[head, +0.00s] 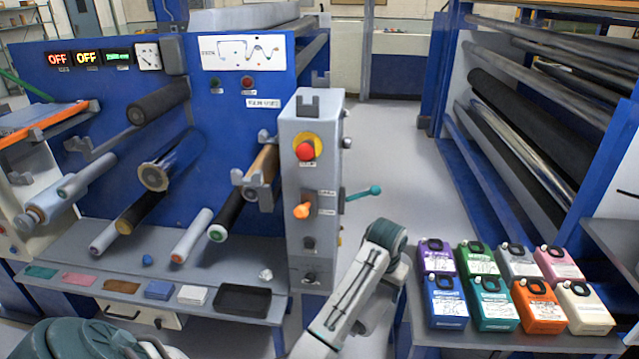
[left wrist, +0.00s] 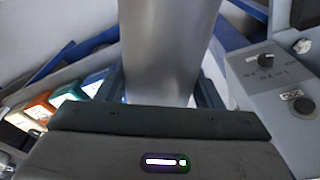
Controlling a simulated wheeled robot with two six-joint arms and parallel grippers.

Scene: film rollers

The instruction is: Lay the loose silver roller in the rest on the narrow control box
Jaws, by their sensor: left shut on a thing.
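The silver roller (left wrist: 168,45) fills the upper middle of the left wrist view as a wide, smooth grey cylinder. My left gripper (left wrist: 160,88) is shut on it, with a dark finger on each side. The roller's far end is cut off by the frame edge. In the head view I cannot clearly make out these jaws or the roller. The narrow control box (head: 297,215) stands upright at the middle, with a red button and knobs; its front also shows in the left wrist view (left wrist: 255,90). The grey notched rest (head: 308,104) on its top looks empty. My right gripper is not in view.
A teal-knobbed lever (head: 363,193) sticks out to the right of the box. Several coloured boxes (head: 492,302) stand on a bench at the right. A blue machine panel (head: 110,75) with mounted rollers and a grey shelf (head: 150,260) is at the left.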

